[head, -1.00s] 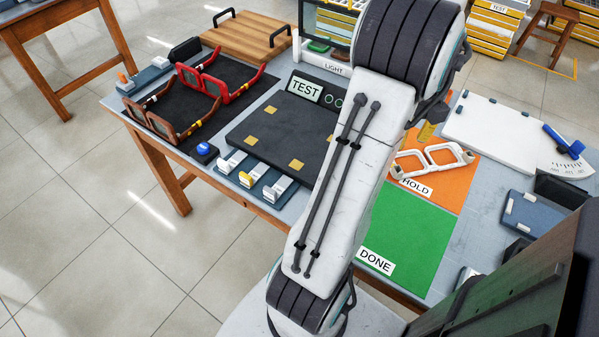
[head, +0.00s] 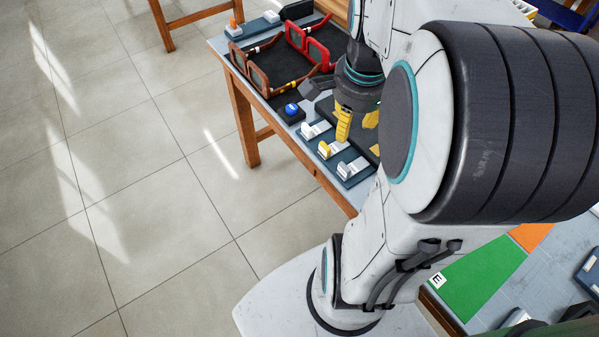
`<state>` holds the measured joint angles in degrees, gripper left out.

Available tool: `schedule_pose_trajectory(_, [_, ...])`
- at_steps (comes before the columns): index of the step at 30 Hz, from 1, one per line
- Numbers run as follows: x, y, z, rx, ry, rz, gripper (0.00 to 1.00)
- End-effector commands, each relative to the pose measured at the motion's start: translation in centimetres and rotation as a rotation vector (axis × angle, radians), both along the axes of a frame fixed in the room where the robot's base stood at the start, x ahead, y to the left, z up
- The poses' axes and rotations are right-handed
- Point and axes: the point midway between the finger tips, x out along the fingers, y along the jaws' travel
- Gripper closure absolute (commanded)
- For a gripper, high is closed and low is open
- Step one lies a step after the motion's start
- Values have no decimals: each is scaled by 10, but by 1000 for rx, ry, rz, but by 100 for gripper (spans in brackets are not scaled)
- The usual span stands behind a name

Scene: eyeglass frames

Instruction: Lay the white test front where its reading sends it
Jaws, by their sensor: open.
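My gripper (head: 357,122) hangs over the near-left edge of the dark test board (head: 362,157), its yellow fingertips apart and nothing visible between them. Most of the board is hidden behind my arm. The white test front is not in view now; my arm covers much of the table. Part of the green mat (head: 478,282) and a strip of the orange mat (head: 532,235) show at lower right.
Brown frames (head: 250,72) and red frames (head: 318,52) lie on a black mat left of the gripper. The floor at left is clear.

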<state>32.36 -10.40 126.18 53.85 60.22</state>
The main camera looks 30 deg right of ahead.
Motion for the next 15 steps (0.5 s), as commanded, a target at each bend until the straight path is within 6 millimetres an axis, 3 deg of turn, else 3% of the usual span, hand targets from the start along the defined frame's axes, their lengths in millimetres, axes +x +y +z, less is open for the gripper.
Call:
schedule_pose_trajectory(1, [0,24,1,-25,-1,187,60])
schedule_pose_trajectory(6, [-12,80,-1,-107,4,757,60])
schedule_pose_trajectory(12, [-31,122,-7,-192,-1,1255,60])
schedule_pose_trajectory(15, [-39,133,-10,-224,-4,1418,60])
